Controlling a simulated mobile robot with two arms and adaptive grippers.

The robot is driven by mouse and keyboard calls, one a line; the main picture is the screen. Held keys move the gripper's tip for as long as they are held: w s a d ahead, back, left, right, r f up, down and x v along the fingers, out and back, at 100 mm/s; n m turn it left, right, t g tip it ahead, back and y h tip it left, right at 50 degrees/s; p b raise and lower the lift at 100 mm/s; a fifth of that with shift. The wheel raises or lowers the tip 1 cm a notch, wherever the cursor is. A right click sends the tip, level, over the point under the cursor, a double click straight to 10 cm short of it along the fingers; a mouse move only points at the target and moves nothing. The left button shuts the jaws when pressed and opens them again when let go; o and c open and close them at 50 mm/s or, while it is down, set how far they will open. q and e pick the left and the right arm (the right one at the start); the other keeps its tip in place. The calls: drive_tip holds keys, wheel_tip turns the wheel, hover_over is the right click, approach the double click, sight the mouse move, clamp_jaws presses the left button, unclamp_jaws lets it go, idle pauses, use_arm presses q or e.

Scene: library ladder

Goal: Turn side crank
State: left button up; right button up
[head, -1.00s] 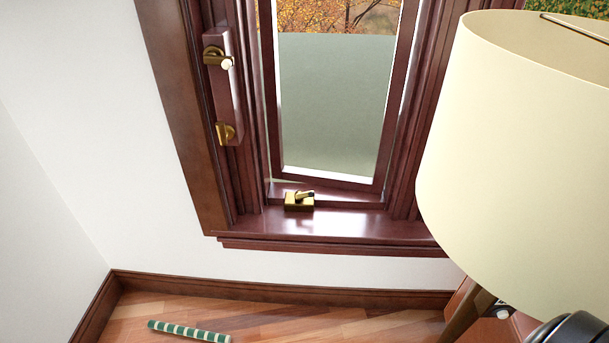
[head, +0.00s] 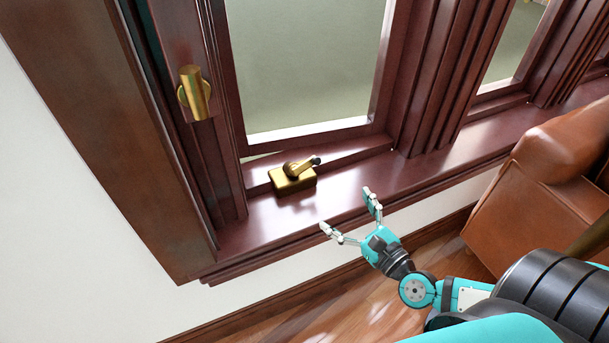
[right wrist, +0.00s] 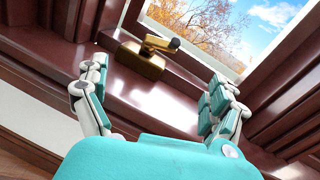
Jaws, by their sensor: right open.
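A brass crank (head: 301,167) with a dark knob sits on a brass base (head: 293,182) on the window sill. Its arm points to the right in the head view. My right gripper (head: 347,211) is open and empty at the sill's front edge, to the lower right of the crank and apart from it. In the right wrist view the crank (right wrist: 158,46) shows ahead, between and beyond the open fingers of the gripper (right wrist: 158,92). My left gripper is not in view.
The dark red window frame (head: 425,75) rises behind the sill (head: 262,222). A brass latch (head: 195,92) is on the left side of the frame. A brown leather seat (head: 560,165) stands to the right. The sill around the crank is clear.

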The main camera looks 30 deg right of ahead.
sight(306, 167)
drive_tip(key=w, duration=0.5)
drive_tip(key=w+a, duration=0.1)
drive_tip(key=w, duration=1.1)
drive_tip(key=shift+a+r, duration=0.1)
drive_tip(key=shift+a, duration=0.2)
drive_tip(key=shift+c, duration=0.2)
drive_tip(key=c, duration=1.1)
